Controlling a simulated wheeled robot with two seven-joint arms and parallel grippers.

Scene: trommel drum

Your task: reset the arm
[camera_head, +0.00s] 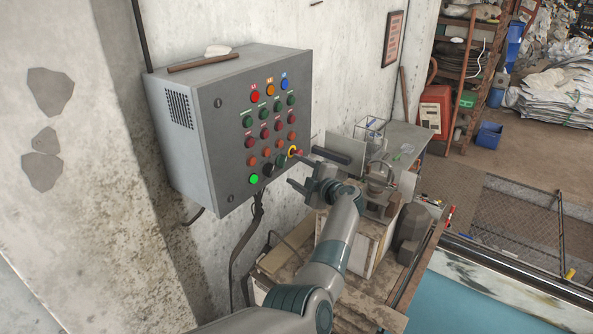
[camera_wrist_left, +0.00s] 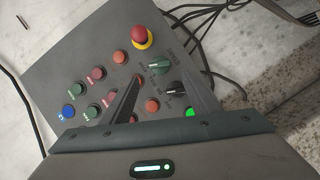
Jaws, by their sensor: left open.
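My left gripper (camera_head: 301,167) is open and empty in front of the lower right part of a grey control box (camera_head: 165,130) on the wall. Its arm comes up from the bottom of the head view. Contact cannot be told. My right gripper is not in view.
The panel has rows of coloured buttons, black and green selector knobs (camera_wrist_left: 175,88) and a lit green button (camera_head: 254,179). Dark cables (camera_head: 245,240) hang below the box. A cluttered bench (camera_head: 408,140) stands to the right of my gripper. Open floor (camera_head: 530,160) lies farther right.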

